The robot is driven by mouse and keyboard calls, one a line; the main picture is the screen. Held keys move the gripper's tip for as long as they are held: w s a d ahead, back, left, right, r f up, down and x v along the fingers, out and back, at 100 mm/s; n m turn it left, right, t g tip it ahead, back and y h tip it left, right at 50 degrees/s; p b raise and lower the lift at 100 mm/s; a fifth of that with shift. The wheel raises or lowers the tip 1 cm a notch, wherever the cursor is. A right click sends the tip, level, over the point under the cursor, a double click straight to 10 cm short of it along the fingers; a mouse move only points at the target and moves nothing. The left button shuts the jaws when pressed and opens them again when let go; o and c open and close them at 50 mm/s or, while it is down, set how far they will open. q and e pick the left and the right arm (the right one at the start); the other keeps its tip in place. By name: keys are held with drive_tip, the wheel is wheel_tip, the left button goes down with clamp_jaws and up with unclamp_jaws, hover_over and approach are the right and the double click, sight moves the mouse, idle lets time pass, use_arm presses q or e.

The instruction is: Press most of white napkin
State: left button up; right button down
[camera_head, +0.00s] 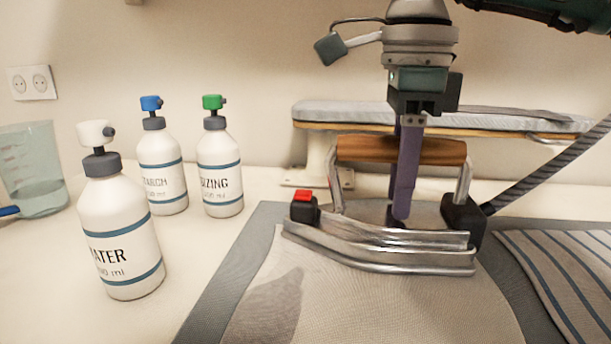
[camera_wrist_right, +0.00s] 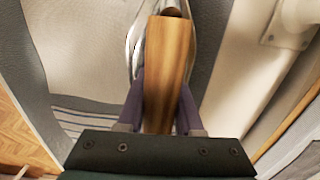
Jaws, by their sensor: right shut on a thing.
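My right gripper (camera_head: 405,185) points down from above, its purple fingers shut on the wooden handle of a metal iron (camera_head: 380,245). In the right wrist view the fingers sit on both sides of the handle (camera_wrist_right: 170,70). The iron is over the whitish napkin (camera_head: 370,305), which lies on a grey mat (camera_head: 215,290). Whether its sole touches the cloth I cannot tell. A darker patch (camera_head: 270,305) shows on the napkin left of the iron. My left gripper is not in view.
Water (camera_head: 120,230), starch (camera_head: 160,165) and sizing (camera_head: 218,165) spray bottles stand at left, beside a clear jug (camera_head: 35,175). A small ironing board (camera_head: 350,113) stands behind the iron. Striped cloth (camera_head: 570,270) lies at right. A cord (camera_head: 550,168) runs from the iron rightward.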

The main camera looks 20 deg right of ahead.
sight(367, 217)
drive_tip(key=shift+w+a+r, duration=0.1)
drive_tip(key=shift+w+a, duration=0.35)
drive_tip(key=shift+a, duration=0.25)
drive_tip(key=shift+w+a+r, duration=0.1)
drive_tip(key=shift+w+a, duration=0.35)
drive_tip(key=shift+a, duration=0.25)
drive_tip(key=shift+s, duration=0.1)
drive_tip(key=shift+s+a+p, duration=0.45)
drive_tip(key=shift+s+a, duration=0.05)
drive_tip(key=shift+s, duration=0.2)
drive_tip(key=shift+s+a+p, duration=0.25)
drive_tip(key=shift+s+a, duration=0.25)
drive_tip(key=shift+s, duration=0.3)
drive_tip(key=shift+s+a+p, duration=0.2)
drive_tip(key=shift+s+a, duration=0.25)
drive_tip(key=shift+s, duration=0.3)
drive_tip(key=shift+s+a+f+p, duration=0.1)
drive_tip(key=shift+s+a, duration=0.2)
drive_tip(key=shift+s, duration=0.2)
drive_tip(key=shift+s+a+r+p, duration=0.1)
drive_tip(key=shift+s+a, duration=0.15)
drive_tip(key=shift+s, duration=0.2)
drive_tip(key=shift+s+a+f+p, duration=0.1)
drive_tip(key=shift+s+a, duration=0.2)
drive_tip(key=shift+s, duration=0.35)
drive_tip(key=shift+s+a, duration=0.1)
drive_tip(key=shift+a, duration=0.05)
